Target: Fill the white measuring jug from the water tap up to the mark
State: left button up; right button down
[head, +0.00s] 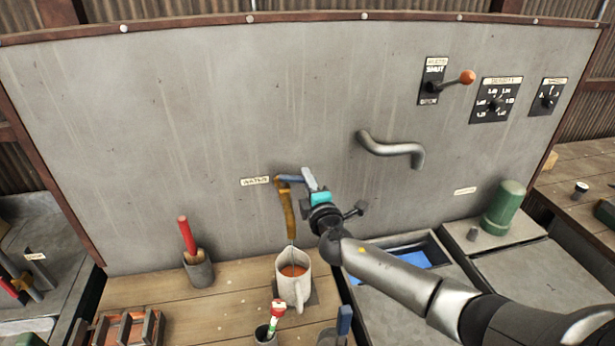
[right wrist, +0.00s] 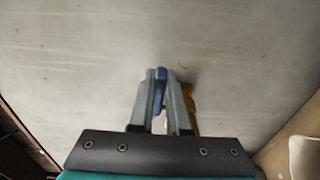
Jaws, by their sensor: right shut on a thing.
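The water tap (head: 288,212) is brass, with a downturned spout and a blue lever (head: 291,179), on the grey wall panel beside a small label. My right gripper (head: 306,182) is shut on the blue lever. In the right wrist view the lever (right wrist: 160,84) sits between the fingers, with brass (right wrist: 188,98) behind them. The white measuring jug (head: 288,288) stands upright on the wooden bench under the spout. A thin streak shows between spout and jug. The mark cannot be made out. My left gripper is not in view.
A red-handled tool stands in a grey cup (head: 198,268) to the left. A bent metal pipe (head: 392,147), an orange-knobbed lever (head: 466,77) and a green cylinder (head: 504,207) are to the right.

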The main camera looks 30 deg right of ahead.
jog(key=c, duration=0.9)
grip_release()
jog(key=b+v, duration=0.1)
jog(key=v, duration=1.4)
jog(key=shift+s, duration=0.1)
